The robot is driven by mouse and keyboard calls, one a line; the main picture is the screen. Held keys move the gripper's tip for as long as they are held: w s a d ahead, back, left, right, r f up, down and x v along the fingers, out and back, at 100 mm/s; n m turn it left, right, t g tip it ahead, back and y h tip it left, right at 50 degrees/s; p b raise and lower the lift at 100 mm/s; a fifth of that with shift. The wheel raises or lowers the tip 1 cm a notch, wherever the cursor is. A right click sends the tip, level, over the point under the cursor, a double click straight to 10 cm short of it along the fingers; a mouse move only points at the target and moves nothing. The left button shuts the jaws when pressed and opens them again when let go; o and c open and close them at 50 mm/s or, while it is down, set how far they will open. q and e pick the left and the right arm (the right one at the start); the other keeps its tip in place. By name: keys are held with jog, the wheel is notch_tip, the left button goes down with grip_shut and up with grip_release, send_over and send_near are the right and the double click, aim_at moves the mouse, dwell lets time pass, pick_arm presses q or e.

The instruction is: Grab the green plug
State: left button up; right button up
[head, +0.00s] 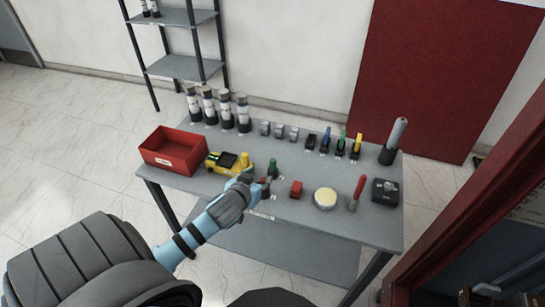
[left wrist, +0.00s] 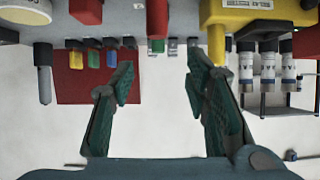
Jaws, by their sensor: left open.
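A small green plug (head: 273,167) stands upright near the middle of the grey table, between the yellow tool and the red block. My left gripper (head: 260,182) is just in front of it, above the table's near side, and partly covers its lower part. In the left wrist view, which is upside down, the open, empty left gripper (left wrist: 160,68) has its fingers apart. A green piece (left wrist: 157,46) with a red part shows between and beyond the fingertips; I cannot tell whether they touch it. My right gripper is not in view.
A red bin (head: 172,150) and a yellow tool (head: 228,162) are to the left. A red block (head: 296,189), a round yellow-topped item (head: 325,198) and a red-handled tool (head: 357,190) are to the right. Several bottles and coloured clips line the back.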

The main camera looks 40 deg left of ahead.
aim_at(272, 163)
pick_arm(q)
jog(key=b+x, duration=0.1)
jog(key=x, duration=0.4)
jog(key=b+x, duration=0.1)
jog(key=x, duration=0.3)
jog(key=r+b+x, duration=0.1)
jog(key=b+x, duration=0.1)
jog(key=x, duration=0.3)
jog(key=shift+w+f, duration=0.1)
jog(key=shift+w, duration=0.5)
jog(key=shift+s, duration=0.1)
grip_shut()
